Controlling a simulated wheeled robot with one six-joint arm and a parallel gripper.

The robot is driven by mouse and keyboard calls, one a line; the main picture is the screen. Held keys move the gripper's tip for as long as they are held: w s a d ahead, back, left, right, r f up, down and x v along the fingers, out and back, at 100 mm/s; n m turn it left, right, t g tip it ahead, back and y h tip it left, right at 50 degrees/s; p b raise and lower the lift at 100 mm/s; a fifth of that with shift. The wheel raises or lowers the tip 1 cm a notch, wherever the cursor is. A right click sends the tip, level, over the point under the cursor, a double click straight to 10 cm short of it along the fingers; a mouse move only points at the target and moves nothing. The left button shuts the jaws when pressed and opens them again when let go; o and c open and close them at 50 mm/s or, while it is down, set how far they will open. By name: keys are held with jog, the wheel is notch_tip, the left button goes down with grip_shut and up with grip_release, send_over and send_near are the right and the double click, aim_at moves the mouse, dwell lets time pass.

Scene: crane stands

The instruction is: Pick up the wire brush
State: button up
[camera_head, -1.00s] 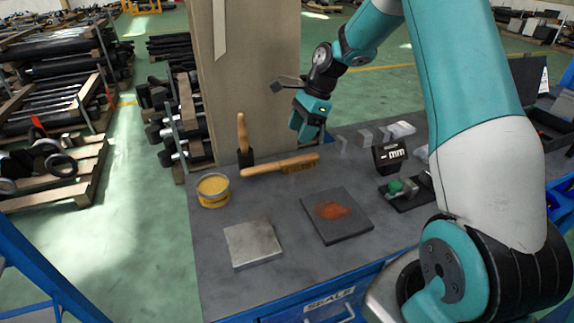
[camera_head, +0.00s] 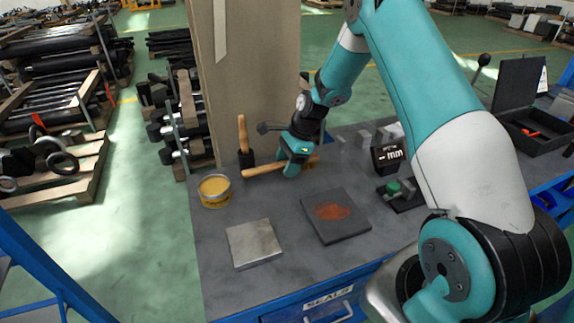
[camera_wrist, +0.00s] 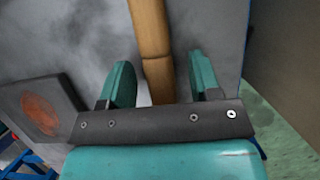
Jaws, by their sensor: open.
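The wire brush (camera_head: 265,170) lies on the grey bench top, its wooden handle running left to right in the head view. My gripper (camera_head: 291,169) is low over the brush and hides much of its right part. In the wrist view the wooden handle (camera_wrist: 151,35) passes between the two teal fingers of my gripper (camera_wrist: 158,78), which are apart with a gap on each side of the wood. The bristles are mostly hidden by my gripper and I cannot tell whether the fingers touch the bench.
An upright wooden-handled brush (camera_head: 243,138) stands just left, by a tall board (camera_head: 250,80). A yellow tin (camera_head: 214,190), a metal plate (camera_head: 253,243) and a dark plate with a rust-coloured patch (camera_head: 335,215) lie in front. A display block (camera_head: 388,157) stands right.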

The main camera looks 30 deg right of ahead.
jog(key=c, duration=1)
jog(key=shift+r, duration=0.1)
notch_tip(320, 180, up, 20)
jog(key=shift+f+b, duration=0.1)
jog(key=shift+b, duration=0.25)
jog(key=shift+o, duration=0.4)
